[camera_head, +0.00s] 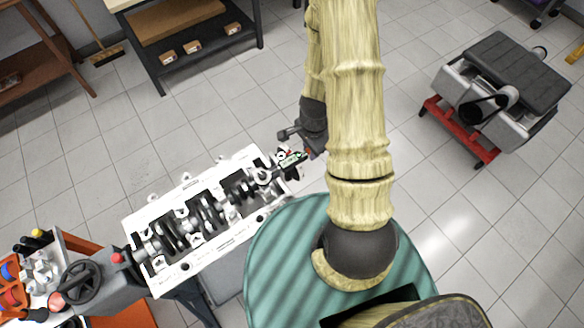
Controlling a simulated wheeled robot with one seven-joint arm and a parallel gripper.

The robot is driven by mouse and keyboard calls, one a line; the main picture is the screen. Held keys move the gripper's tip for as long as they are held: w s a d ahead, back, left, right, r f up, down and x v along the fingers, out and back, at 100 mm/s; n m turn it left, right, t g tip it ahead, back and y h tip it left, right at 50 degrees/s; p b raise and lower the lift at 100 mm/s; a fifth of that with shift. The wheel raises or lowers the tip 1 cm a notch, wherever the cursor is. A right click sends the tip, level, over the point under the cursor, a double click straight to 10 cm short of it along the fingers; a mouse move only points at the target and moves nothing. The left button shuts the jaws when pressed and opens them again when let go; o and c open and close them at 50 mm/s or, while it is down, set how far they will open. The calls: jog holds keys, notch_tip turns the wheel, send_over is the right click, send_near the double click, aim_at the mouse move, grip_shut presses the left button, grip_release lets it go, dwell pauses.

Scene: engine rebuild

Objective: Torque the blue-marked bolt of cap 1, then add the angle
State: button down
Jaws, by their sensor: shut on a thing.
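The white engine block (228,241) lies at the lower left with its open side up, and the dark crankshaft with its bearing caps shows along it. My gripper (304,154) is just off the right end of the block, partly hidden by my arm. The tool reaches left toward the ring-shaped part (262,176) at the block's right end. I cannot tell whether it touches a bolt. The blue mark and the cap numbers are too small to make out.
The block is on a dark stand. A cart (66,241) with a tray of tools stands at the lower left. A shelf bench (200,55) with small boxes is at the back. A grey engine part on a red stand (455,135) is at the right. Tiled floor between is clear.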

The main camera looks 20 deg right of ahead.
jog(key=shift+r, duration=0.15)
jog(key=shift+r+p, duration=1.25)
jog(key=shift+r, duration=0.15)
jog(key=shift+w+f, duration=0.1)
jog(key=shift+f, duration=0.05)
